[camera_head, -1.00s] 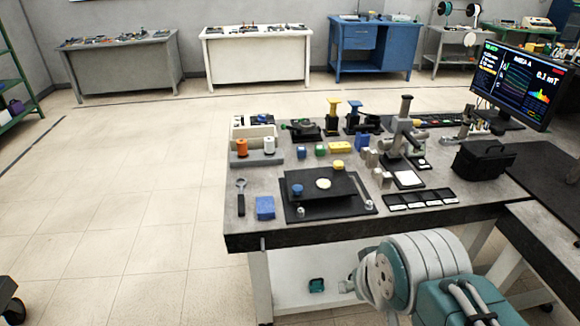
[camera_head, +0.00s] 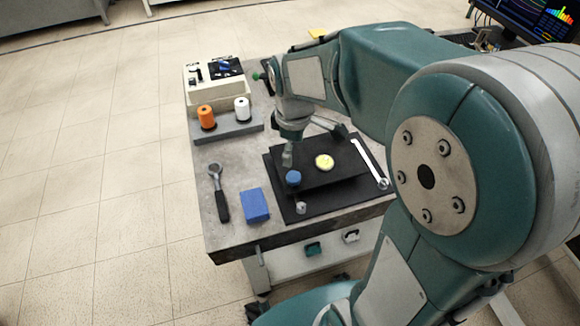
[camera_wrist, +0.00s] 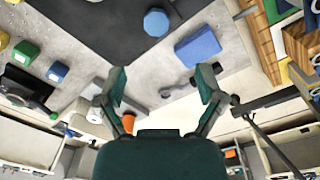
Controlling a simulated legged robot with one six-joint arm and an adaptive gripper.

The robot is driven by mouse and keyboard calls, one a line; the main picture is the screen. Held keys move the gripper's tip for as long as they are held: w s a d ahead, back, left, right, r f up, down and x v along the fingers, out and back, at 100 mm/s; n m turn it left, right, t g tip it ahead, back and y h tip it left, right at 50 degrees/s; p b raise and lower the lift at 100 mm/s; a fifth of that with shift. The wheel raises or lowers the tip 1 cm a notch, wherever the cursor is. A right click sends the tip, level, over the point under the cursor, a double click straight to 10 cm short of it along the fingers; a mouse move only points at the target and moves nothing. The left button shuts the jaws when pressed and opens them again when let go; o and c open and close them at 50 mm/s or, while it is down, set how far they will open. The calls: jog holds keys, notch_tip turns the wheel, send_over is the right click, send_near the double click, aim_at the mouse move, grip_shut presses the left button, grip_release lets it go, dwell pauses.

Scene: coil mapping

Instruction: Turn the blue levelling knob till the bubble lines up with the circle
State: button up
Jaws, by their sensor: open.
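The blue levelling knob (camera_head: 293,178) is a small blue cap at the near left of the black levelling plate (camera_head: 318,181). It also shows at the top of the wrist view (camera_wrist: 156,22), beyond my fingertips. The pale yellow round bubble level (camera_head: 324,161) sits on the plate, right of the knob; its bubble and circle are too small to tell apart. My gripper (camera_wrist: 162,84) is open and empty, its fingers wide apart. In the head view my gripper (camera_head: 314,146) is above the plate, just behind the knob, apparently not touching it.
A blue block (camera_head: 255,204) and a dark-handled tool (camera_head: 219,192) lie left of the plate. Orange (camera_head: 206,116) and white (camera_head: 242,108) spools stand on a grey stand behind. A white bar (camera_head: 370,164) lies at the plate's right. Floor to the left is clear.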

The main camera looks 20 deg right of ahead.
aim_at(293, 176)
jog(key=f, duration=0.7)
jog(key=w+f, duration=0.1)
jog(key=f, duration=0.3)
jog(key=shift+d+f, duration=0.1)
jog(key=c, duration=1.1)
